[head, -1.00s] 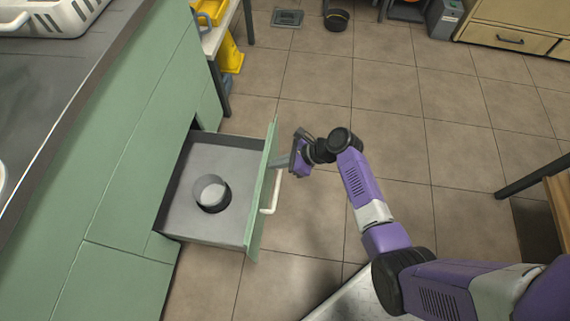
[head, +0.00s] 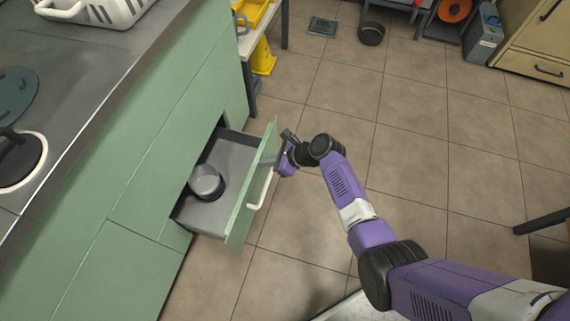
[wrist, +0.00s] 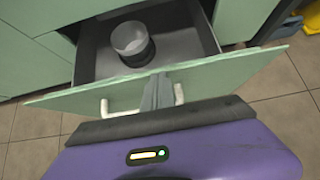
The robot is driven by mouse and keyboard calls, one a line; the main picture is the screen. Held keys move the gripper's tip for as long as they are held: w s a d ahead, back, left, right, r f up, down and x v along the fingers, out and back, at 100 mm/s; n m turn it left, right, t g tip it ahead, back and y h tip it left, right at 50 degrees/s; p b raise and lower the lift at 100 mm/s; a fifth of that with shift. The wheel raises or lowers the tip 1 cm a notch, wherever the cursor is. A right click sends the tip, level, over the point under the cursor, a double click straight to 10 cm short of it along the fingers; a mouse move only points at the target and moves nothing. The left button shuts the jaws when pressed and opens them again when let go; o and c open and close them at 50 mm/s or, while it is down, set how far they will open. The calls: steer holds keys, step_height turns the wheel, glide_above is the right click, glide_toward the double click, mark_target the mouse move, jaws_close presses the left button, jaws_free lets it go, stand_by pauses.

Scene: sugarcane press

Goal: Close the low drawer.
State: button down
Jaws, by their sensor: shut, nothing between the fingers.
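The low drawer (head: 252,188) has a green front with a white bar handle (head: 261,190) and stands partly open from the green cabinet. A small grey round pot (head: 206,181) sits inside it. My gripper (head: 286,140) is shut and empty at the outer face of the drawer front, near its far end in the head view. In the wrist view, the shut fingers (wrist: 158,92) reach the drawer front (wrist: 215,84) between the two ends of the white handle (wrist: 179,93). I cannot tell whether they press on the front or only stand close to it.
The green cabinet (head: 150,150) carries a dark counter with a white rack (head: 100,8). A yellow object (head: 264,58) stands by a table beyond the cabinet. A black pot (head: 371,33) is on the floor.

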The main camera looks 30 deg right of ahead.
steer(key=w+a+b, duration=0.3)
steer(key=w+a, duration=0.8)
steer(key=shift+w+a+b, duration=0.15)
steer(key=shift+w+b, duration=0.05)
steer(key=shift+b, duration=0.1)
